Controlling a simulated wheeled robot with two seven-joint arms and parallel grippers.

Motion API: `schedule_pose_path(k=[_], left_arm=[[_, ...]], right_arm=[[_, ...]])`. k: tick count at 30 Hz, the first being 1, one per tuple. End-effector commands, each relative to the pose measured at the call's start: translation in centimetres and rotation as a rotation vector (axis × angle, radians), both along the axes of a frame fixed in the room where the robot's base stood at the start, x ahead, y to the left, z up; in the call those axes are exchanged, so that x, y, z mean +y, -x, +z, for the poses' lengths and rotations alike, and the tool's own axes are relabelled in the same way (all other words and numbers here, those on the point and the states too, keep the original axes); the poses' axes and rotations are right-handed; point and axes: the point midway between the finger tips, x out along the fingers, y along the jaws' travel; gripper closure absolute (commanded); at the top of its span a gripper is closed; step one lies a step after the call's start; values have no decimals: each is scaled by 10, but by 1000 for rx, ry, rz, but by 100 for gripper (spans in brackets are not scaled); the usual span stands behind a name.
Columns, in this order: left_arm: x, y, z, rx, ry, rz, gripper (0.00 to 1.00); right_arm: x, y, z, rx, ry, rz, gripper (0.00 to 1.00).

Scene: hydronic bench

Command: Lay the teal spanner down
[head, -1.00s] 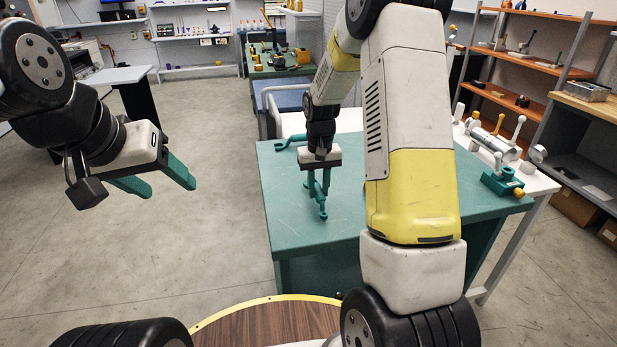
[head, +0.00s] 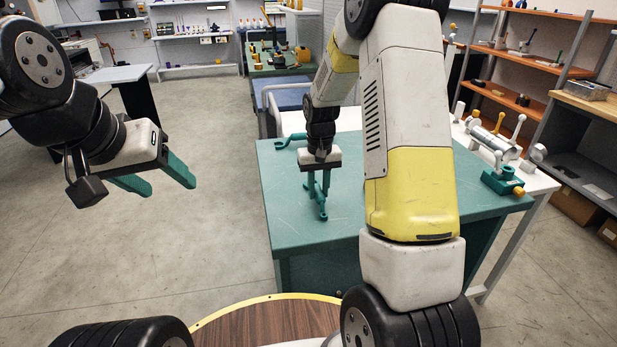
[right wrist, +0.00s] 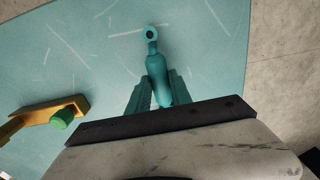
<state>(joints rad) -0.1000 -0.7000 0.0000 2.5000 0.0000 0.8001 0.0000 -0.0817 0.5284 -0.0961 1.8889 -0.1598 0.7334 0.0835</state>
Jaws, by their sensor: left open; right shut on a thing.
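My right gripper (head: 320,185) is shut on the teal spanner (head: 323,211) over the teal-topped table (head: 300,235). The spanner's ring end points toward the front of the table. In the right wrist view the spanner (right wrist: 155,72) sits between the two fingers (right wrist: 155,95), ring end outward over the tabletop. I cannot tell whether it touches the table. My left gripper (head: 160,182) is open and empty, over the floor left of the table.
Another teal tool (head: 287,143) lies at the table's back left. A yellow piece with a green knob (right wrist: 61,123) shows beside my gripper in the right wrist view. A teal vise-like block (head: 500,181) stands at the right. The table's front left is clear.

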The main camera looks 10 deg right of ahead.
Motion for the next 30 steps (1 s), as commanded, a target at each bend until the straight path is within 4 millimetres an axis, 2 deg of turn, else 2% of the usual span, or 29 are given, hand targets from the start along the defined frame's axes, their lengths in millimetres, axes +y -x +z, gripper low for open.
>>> schedule_pose_path(k=[5,6,9,16,18,19,30], left_arm=[[0,0,0,0,0,0,40],[0,0,0,0,0,0,40],[0,0,0,0,0,0,40],[0,0,0,0,0,0,40],[0,0,0,0,0,0,40],[0,0,0,0,0,0,40],[0,0,0,0,0,0,40]], right_arm=[[0,0,-2,0,0,0,100],[0,0,-2,-1,0,0,69],[0,0,-2,-1,0,0,49],[0,0,-2,-1,0,0,49],[0,0,-2,0,0,0,35],[0,0,-2,0,0,0,35],[0,0,-1,-1,0,0,35]])
